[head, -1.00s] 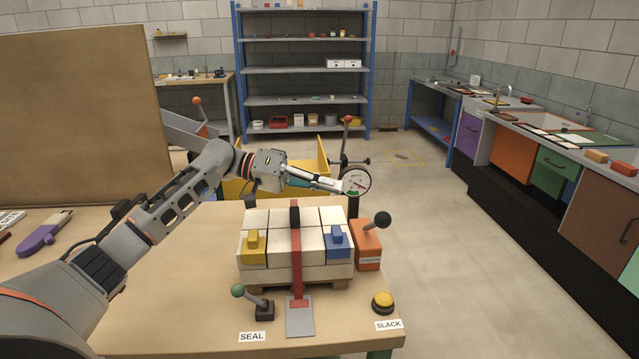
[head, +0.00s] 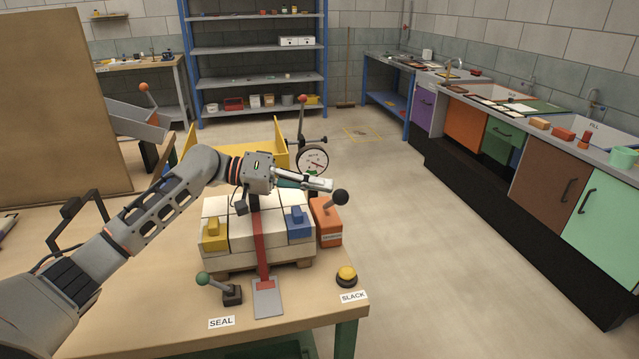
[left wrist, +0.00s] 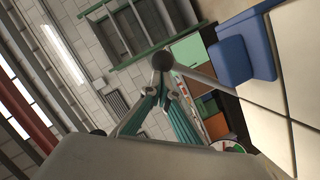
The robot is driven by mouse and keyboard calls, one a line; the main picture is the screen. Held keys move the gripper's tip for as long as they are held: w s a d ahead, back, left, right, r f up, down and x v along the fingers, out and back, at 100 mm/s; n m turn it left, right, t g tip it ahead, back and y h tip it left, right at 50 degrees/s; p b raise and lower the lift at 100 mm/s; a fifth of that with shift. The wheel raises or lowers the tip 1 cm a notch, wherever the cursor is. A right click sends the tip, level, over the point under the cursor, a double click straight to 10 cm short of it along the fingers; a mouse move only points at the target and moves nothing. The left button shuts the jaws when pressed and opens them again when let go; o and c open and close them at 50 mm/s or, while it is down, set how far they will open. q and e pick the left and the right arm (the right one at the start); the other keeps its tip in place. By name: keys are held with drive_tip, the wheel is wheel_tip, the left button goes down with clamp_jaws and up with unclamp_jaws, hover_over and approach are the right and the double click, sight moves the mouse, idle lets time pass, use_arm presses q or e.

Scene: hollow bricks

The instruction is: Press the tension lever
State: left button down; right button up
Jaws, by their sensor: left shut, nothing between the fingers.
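The orange lever box (head: 328,226) stands at the right side of a stack of pale bricks (head: 246,240). Its lever leans up to the right and ends in a black ball knob (head: 341,197). I take this as the tension lever; its label is too small to read. My left gripper (head: 331,184) is shut and empty, with its fingertips just above and left of the knob. In the left wrist view the knob (left wrist: 163,62) appears just beyond the fingertips (left wrist: 163,88). I cannot tell whether they touch. My right gripper is not in view.
A dark red strap (head: 262,250) crosses the stack, which carries a yellow block (head: 215,233) and a blue block (head: 298,222). A round gauge (head: 313,162) stands behind. A green-knobbed lever (head: 204,279) and yellow button (head: 347,275) are at the front. Floor to the right is clear.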

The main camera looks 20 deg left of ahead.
use_arm(q)
drive_tip(key=s+d+f+m+t+y+b, duration=0.1)
drive_tip(key=s+d+f+m+b, duration=0.1)
drive_tip(key=s+f+m, duration=0.1)
drive_tip(key=shift+s+d+f, duration=0.15)
drive_tip(key=shift+s+f, duration=0.1)
drive_tip(key=shift+f, duration=0.45)
